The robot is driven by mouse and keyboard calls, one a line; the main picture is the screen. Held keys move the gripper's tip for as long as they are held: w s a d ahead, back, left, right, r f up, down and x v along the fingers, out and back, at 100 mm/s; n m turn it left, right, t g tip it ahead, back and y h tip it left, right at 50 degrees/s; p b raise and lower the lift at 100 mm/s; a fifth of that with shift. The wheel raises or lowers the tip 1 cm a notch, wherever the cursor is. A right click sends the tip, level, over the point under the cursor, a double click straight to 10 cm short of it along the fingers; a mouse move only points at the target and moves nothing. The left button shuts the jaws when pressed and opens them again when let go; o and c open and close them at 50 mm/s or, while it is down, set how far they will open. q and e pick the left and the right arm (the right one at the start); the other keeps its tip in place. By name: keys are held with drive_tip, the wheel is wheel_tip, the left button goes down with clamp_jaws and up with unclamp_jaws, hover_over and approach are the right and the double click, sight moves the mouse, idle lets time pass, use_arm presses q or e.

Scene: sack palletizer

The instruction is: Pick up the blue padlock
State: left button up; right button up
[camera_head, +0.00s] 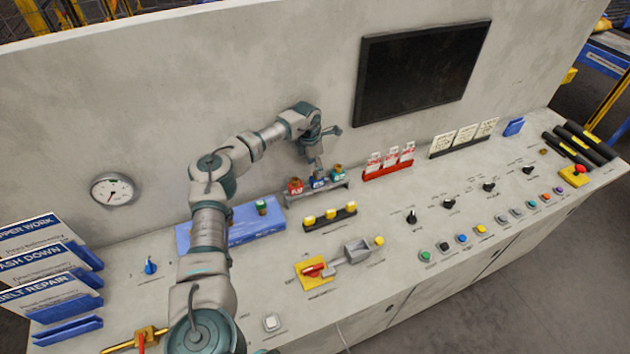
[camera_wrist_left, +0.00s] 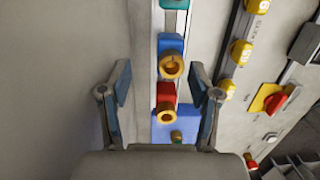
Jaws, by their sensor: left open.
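The blue padlock (camera_head: 319,183) sits in a grey rack (camera_head: 290,203) at the foot of the back wall, between a red padlock (camera_head: 295,186) and a teal one (camera_head: 338,172). My left gripper (camera_head: 325,150) is open just above the rack and partly covers the blue padlock's top. In the left wrist view the blue padlock (camera_wrist_left: 171,46) with its brass ring lies just ahead of the open fingertips (camera_wrist_left: 160,70). The red padlock (camera_wrist_left: 166,92) shows between the fingers. Nothing is held. My right gripper is not in view.
A yellow-topped row (camera_head: 330,217) stands in front of the rack, and a red tag holder (camera_head: 388,172) to its right. A switch with a red handle (camera_head: 314,270) is nearer the front. The back wall (camera_head: 250,90) is close behind.

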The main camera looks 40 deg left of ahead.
use_arm(q)
drive_tip(key=shift+d+f, duration=0.3)
drive_tip(key=f, duration=0.1)
drive_tip(key=d+f, duration=0.1)
drive_tip(key=f, duration=0.1)
drive_tip(key=shift+s+d+f+p, duration=0.15)
drive_tip(key=shift+s+p, duration=0.05)
drive_tip(key=shift+p, duration=0.15)
drive_tip(key=shift+w+f, duration=0.1)
drive_tip(key=shift+f, duration=0.45)
drive_tip(key=shift+a+f, duration=0.1)
drive_tip(key=shift+a, duration=0.55)
drive_tip(key=c, duration=0.8)
clamp_jaws()
drive_tip(key=shift+d, duration=0.45)
drive_tip(key=shift+r, duration=0.25)
drive_tip(key=r, duration=0.8)
drive_tip(key=shift+a+r+b, duration=0.3)
drive_tip(key=shift+d+r, duration=0.1)
drive_tip(key=shift+r, duration=0.45)
drive_tip(key=shift+d, duration=0.15)
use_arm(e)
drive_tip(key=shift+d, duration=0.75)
